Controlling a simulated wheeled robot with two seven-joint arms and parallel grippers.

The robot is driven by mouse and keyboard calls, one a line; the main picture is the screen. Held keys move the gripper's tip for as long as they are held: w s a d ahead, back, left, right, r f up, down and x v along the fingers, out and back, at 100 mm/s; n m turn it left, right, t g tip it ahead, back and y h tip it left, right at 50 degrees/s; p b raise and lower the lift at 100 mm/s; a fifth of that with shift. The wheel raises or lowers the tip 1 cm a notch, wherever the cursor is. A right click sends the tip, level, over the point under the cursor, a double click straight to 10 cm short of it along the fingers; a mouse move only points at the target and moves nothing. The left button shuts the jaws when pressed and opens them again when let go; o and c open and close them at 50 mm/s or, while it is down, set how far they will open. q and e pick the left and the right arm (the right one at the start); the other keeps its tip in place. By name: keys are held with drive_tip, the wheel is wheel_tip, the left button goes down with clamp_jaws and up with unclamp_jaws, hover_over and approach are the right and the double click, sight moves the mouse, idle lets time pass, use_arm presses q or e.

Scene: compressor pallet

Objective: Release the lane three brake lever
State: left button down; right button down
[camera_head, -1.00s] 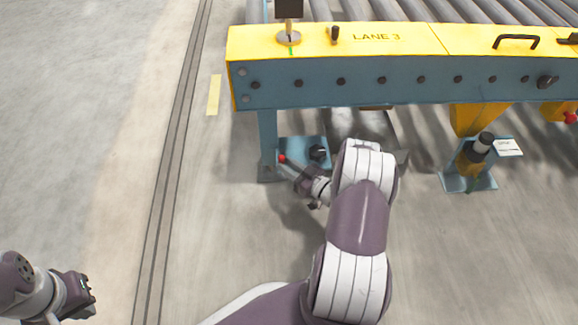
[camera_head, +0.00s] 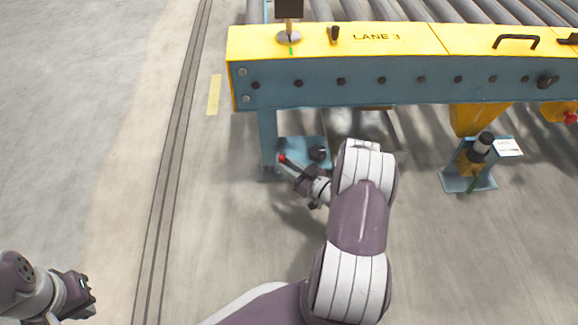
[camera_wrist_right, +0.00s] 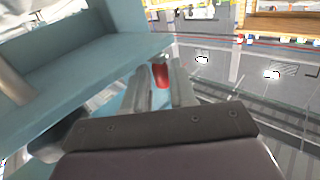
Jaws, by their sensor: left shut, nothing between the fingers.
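The yellow and blue conveyor end labelled LANE 3 (camera_head: 376,37) stands ahead in the head view. A small red knob (camera_head: 282,158) is low by its left leg, and it also shows in the right wrist view (camera_wrist_right: 160,76). It looks like the brake lever's end; the rest of the lever is mostly hidden. My right gripper (camera_head: 289,165) is low at the knob. In the wrist view its two fingers (camera_wrist_right: 160,88) are spaced apart with the knob between their tips; contact is unclear. My left gripper (camera_head: 90,295) is shut and empty at lower left.
A black-topped post (camera_head: 481,150) stands to the right. The floor at left is clear.

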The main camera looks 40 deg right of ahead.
drive_tip(key=c, duration=1)
unclamp_jaws()
drive_tip(key=shift+w+d+r, duration=0.2)
drive_tip(key=shift+w+d, duration=0.05)
drive_tip(key=shift+d, duration=0.15)
drive_tip(key=shift+a+f, duration=0.1)
drive_tip(key=p+v, duration=0.4)
drive_tip(key=v, duration=0.8)
drive_tip(key=shift+s+p, duration=0.35)
drive_tip(key=shift+s, duration=0.05)
